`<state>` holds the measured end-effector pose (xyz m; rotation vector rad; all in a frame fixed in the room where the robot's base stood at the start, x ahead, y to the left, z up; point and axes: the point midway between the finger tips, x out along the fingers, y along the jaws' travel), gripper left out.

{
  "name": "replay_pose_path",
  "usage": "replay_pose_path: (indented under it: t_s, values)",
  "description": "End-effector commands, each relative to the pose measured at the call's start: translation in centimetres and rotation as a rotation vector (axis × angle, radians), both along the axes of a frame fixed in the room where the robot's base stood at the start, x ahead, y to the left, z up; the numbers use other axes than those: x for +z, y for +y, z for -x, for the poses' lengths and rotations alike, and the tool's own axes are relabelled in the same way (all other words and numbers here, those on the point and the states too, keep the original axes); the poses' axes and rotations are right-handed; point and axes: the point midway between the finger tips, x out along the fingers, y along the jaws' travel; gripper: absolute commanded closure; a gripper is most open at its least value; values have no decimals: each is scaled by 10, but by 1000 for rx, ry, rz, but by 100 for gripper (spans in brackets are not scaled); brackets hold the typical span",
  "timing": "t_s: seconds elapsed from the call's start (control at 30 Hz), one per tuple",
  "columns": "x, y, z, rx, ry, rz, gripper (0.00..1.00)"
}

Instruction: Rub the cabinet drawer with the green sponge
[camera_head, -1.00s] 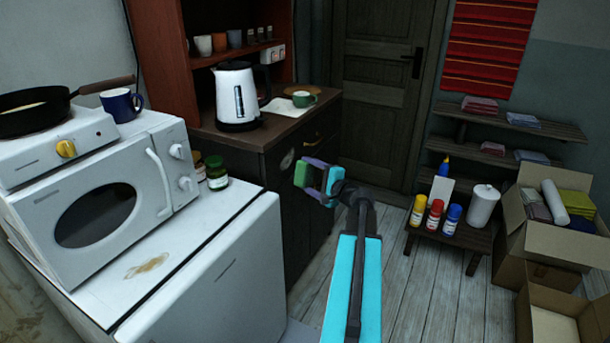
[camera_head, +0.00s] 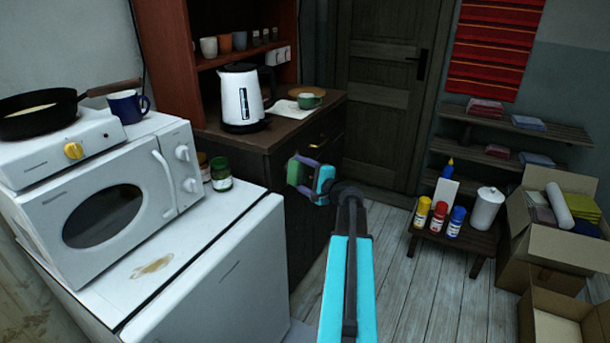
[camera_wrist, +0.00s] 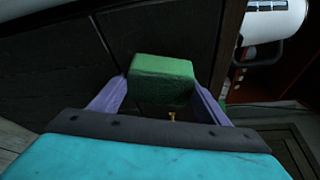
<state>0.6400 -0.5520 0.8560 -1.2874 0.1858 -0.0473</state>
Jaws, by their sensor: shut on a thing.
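The green sponge (camera_head: 293,173) is held between the two purple fingers of my gripper (camera_head: 303,170). In the wrist view the sponge (camera_wrist: 160,70) sits squarely between the fingertips of my gripper (camera_wrist: 160,88). The dark wooden cabinet (camera_head: 305,235) has a drawer (camera_head: 325,132) at its top, with a brass handle (camera_head: 319,144). The sponge is at the left part of the drawer front, close against it; I cannot tell whether it touches. The drawer surface behind the sponge is hidden, and no stain shows there now.
A white counter unit (camera_head: 215,275) with a microwave (camera_head: 110,200) and jars (camera_head: 221,174) is at the left. A low bench (camera_head: 460,238) with bottles stands right. The floor between is clear.

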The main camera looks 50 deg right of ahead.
Motion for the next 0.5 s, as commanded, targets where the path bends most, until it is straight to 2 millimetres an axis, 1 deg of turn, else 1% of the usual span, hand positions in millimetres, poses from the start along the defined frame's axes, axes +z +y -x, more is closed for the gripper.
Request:
replay_pose_path:
  t_s: [0.2,0.5]
  values:
    - [0,3,-11,2,-1,0,43]
    - [0,4,-13,1,0,1,43]
